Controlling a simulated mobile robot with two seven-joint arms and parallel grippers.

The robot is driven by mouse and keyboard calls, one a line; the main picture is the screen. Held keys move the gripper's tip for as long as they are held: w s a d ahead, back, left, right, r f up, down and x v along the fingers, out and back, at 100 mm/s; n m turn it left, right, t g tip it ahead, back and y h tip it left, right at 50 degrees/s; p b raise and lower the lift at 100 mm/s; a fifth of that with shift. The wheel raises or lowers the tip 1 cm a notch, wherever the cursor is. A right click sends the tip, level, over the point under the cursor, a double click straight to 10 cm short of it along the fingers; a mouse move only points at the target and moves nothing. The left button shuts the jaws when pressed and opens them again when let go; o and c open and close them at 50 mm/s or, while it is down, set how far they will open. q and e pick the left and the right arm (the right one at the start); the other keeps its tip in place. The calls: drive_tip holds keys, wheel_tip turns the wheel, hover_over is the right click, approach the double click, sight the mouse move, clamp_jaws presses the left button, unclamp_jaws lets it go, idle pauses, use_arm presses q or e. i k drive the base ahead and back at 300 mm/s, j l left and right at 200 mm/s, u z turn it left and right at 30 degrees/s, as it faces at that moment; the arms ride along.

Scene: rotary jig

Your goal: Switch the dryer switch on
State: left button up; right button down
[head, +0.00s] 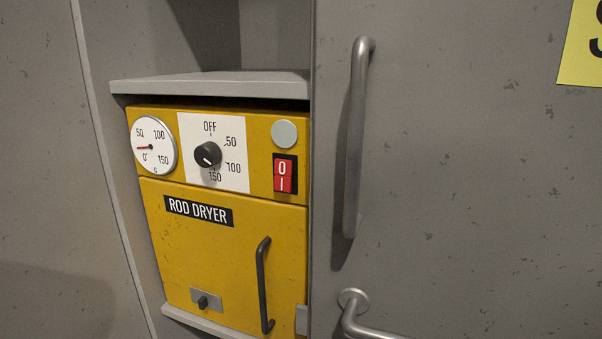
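The yellow rod dryer (220,250) sits in a recess of the grey wall in the head view. Its red rocker switch (285,175), marked 0 above and I below, is at the upper right of the dryer's front panel, in a black frame. Which half is pressed in is too small to tell. Left of it is a black dial knob (208,155) on a white plate marked OFF, 50, 100 and 150. A round gauge (153,146) is at the far left, with its red needle near the left side. Neither of my grippers is in view.
A grey round cap (284,134) is above the switch. The dryer door has a dark vertical handle (262,287) and a small latch (205,301). A long grey handle (357,140) stands out on the panel to the right, with a bent bar (362,322) below it.

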sight(283, 168)
drive_tip(key=k+j+z, duration=0.35)
drive_tip(key=k+j, duration=0.5)
drive_tip(key=j, duration=0.25)
drive_tip(key=k+j+z, duration=0.3)
drive_tip(key=k+j, duration=0.6)
drive_tip(key=k, duration=0.1)
